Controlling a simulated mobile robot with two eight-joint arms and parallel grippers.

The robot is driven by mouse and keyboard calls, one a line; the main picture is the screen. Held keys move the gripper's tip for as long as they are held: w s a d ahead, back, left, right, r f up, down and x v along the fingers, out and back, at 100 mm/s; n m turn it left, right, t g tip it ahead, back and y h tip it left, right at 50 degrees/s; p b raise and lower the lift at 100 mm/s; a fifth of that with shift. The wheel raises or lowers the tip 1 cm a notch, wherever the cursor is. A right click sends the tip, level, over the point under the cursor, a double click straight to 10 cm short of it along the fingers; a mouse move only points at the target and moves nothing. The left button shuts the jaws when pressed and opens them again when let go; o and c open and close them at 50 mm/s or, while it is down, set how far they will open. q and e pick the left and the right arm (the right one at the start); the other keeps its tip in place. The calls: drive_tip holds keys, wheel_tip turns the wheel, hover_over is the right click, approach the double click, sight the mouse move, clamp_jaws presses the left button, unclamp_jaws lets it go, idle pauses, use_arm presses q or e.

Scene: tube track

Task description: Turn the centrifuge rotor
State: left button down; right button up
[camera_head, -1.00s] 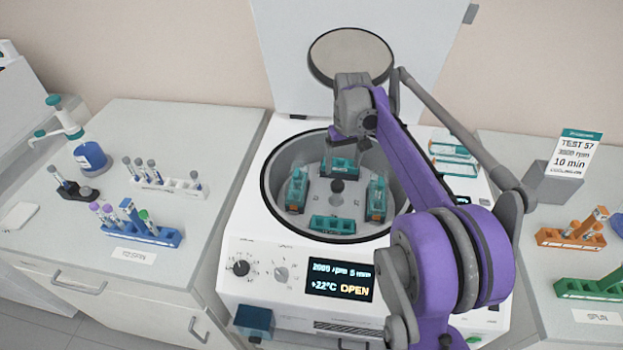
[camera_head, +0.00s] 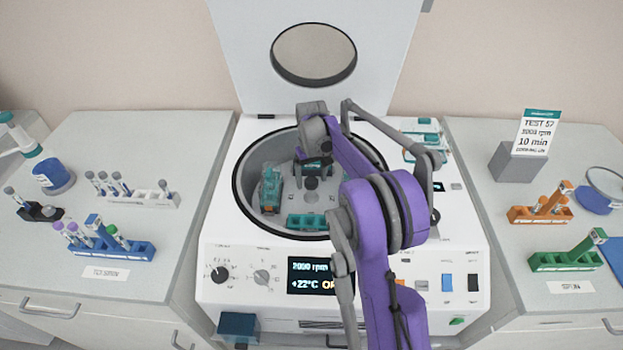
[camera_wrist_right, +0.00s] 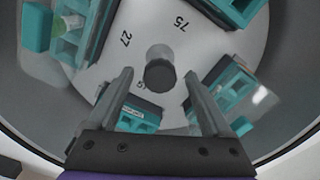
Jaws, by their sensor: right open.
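The centrifuge (camera_head: 222,262) stands open with its lid (camera_head: 376,65) raised. In its round bowl lies the grey rotor (camera_wrist_right: 235,50) with teal buckets, one at the left (camera_head: 270,190) and one at the front (camera_head: 306,221). My arm hides the bowl's right side. The dark central hub knob (camera_head: 311,183) stands up from the rotor and also shows in the wrist view (camera_wrist_right: 160,74). My right gripper (camera_head: 313,160) is over the rear of the bowl, open and empty. In the wrist view its fingertips (camera_wrist_right: 159,80) lie either side of the knob; contact cannot be told. My left gripper is out of view.
The front panel display (camera_head: 312,275) is lit. Tube racks stand on the left bench, including a blue one (camera_head: 110,240). Orange (camera_head: 540,214) and green (camera_head: 568,260) racks and a sign (camera_head: 535,132) stand on the right bench. The bowl wall surrounds my gripper.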

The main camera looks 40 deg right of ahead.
drive_tip(key=shift+f, duration=0.25)
clamp_jaws()
idle(0.3)
